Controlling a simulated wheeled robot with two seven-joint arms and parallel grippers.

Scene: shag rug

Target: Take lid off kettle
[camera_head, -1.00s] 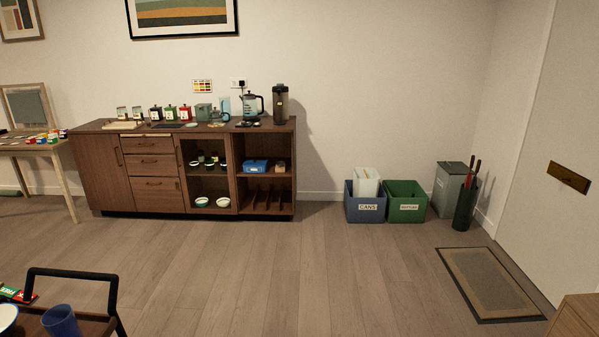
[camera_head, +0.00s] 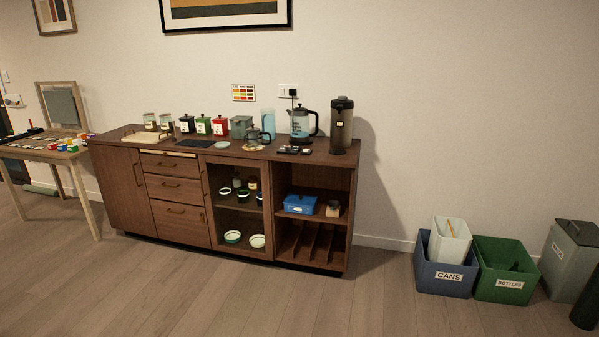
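A kettle (camera_head: 301,124) with a clear, bluish body, black lid and black handle stands upright on the wooden sideboard (camera_head: 345,160), towards its right end. Its lid (camera_head: 300,109) appears to sit on top. A smaller glass teapot (camera_head: 256,138) with a dark lid stands in front and to the left of it. Neither of my grippers shows in the head view, and the kettle is some distance ahead across the floor.
A tall dark dispenser (camera_head: 341,125) stands right of the kettle. Canisters (camera_head: 203,125) line the counter to the left. A blue bin (camera_head: 444,276) and green bin (camera_head: 505,270) stand on the floor at right. The floor before the sideboard is clear.

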